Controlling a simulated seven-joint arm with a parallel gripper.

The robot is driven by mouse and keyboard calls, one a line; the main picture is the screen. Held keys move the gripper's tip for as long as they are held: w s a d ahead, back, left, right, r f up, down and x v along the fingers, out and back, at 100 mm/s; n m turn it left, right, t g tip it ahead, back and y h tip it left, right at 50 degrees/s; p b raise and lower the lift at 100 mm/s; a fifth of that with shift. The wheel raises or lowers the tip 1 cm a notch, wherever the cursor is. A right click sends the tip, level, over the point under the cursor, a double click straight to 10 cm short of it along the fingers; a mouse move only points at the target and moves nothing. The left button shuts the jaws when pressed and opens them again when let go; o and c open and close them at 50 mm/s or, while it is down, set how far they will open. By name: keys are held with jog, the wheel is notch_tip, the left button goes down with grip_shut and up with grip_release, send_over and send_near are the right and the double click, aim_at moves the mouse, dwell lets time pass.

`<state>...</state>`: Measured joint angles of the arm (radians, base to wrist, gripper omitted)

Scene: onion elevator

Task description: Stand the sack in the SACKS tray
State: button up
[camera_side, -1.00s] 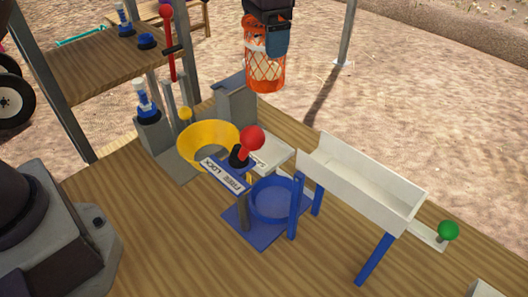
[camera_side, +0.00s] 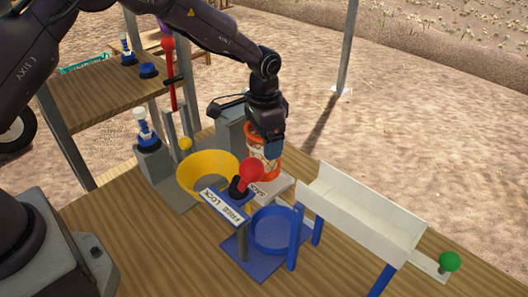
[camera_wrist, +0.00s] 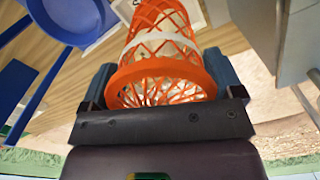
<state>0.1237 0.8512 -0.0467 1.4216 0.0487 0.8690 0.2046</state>
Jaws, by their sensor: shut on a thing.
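The sack is an orange mesh cylinder with a pale band (camera_side: 263,165), upright in the side view. My gripper (camera_side: 266,143) is shut on its upper part from above. In the wrist view the sack (camera_wrist: 160,50) lies between the two blue-grey fingers of my gripper (camera_wrist: 160,92), its open orange rim nearest the camera. The white SACKS tray (camera_side: 277,187) is directly below the sack, partly hidden by the sack and the red knob. I cannot tell whether the sack's bottom touches the tray.
A red-knobbed lever (camera_side: 250,170) with a FREE/LOCK plate (camera_side: 224,207) stands just in front of the tray. A yellow funnel (camera_side: 207,173) is left, a grey block (camera_side: 231,127) behind, a blue bowl (camera_side: 272,232) in front and a white chute (camera_side: 362,205) right.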

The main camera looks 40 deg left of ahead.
jog(key=shift+f, duration=1.85)
jog(key=shift+f, duration=0.2)
jog(key=o, duration=0.7)
jog(key=shift+r, duration=0.15)
